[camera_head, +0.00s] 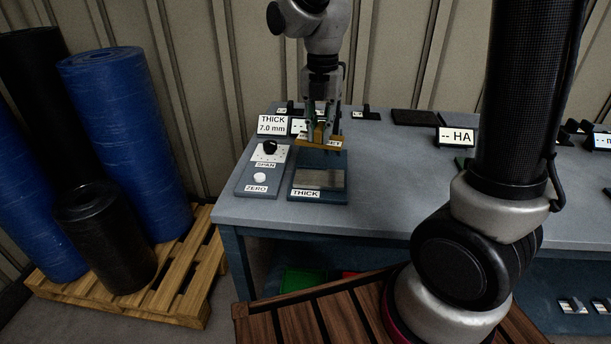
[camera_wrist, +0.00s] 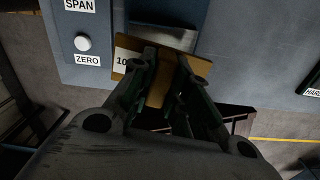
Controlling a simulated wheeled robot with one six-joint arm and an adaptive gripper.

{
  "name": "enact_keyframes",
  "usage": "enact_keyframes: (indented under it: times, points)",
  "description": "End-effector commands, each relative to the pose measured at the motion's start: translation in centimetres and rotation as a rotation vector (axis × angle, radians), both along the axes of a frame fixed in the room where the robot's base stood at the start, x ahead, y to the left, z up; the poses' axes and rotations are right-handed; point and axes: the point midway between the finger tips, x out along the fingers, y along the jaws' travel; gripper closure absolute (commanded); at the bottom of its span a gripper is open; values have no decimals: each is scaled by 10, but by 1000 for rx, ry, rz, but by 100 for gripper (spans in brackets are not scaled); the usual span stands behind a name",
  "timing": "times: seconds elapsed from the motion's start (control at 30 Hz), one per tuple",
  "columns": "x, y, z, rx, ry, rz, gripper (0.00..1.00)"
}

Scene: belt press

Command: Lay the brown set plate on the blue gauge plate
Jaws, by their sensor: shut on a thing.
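The brown set plate (camera_head: 311,147) is between the fingers of my gripper (camera_head: 320,132), held over the far part of the blue gauge plate (camera_head: 340,193). In the head view it appears a little above the gauge plate; the exact gap is hard to tell. In the wrist view the set plate (camera_wrist: 157,94) sits tilted in the picture between the two fingers, with a white label partly hidden by a finger. The gauge plate has a grey metal face and a THICK label, and my gripper and the set plate hide its far part.
A control panel (camera_head: 249,182) with a black SPAN knob (camera_head: 270,147) and white ZERO button (camera_head: 260,177) is just left of the gauge plate.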

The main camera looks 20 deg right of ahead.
Motion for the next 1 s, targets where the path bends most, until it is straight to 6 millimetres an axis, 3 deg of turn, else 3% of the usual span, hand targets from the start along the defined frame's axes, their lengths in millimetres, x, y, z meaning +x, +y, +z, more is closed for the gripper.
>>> enact_keyframes:
  times: [0.17, 0.43, 0.8, 1.0]
  points:
    - [-1, 0, -2, -1, 4, 124, 100]
    - [-1, -1, -48, -3, 7, 149, 100]
    - [-1, 0, -93, -3, 6, 147, 100]
    - [-1, 0, -100, -2, 3, 147, 100]
